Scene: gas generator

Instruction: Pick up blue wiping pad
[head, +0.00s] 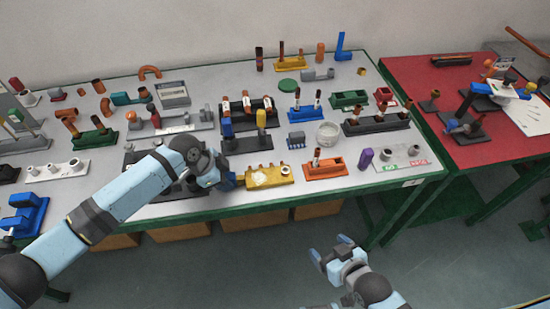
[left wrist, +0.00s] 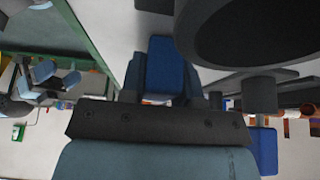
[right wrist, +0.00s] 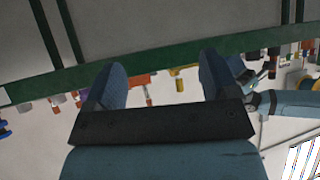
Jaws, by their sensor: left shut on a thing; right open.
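A bright blue block (left wrist: 165,65), which looks like the blue wiping pad, sits between the fingers of my left gripper (left wrist: 164,75) in the left wrist view. The fingers are closed on its sides. In the head view my left gripper (head: 227,180) is at the front edge of the grey table, just left of a yellow block; the pad is hard to tell from the blue fingers there. My right gripper (head: 329,250) is open and empty in front of the table, over the floor. Its two spread fingers show in the right wrist view (right wrist: 162,75).
The grey table (head: 100,190) is crowded with fixtures and pipe parts. A yellow fixture (head: 268,178) and an orange tray (head: 325,168) stand near its front edge. A large dark round part (left wrist: 250,30) is close in the left wrist view. A red table (head: 440,90) stands right.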

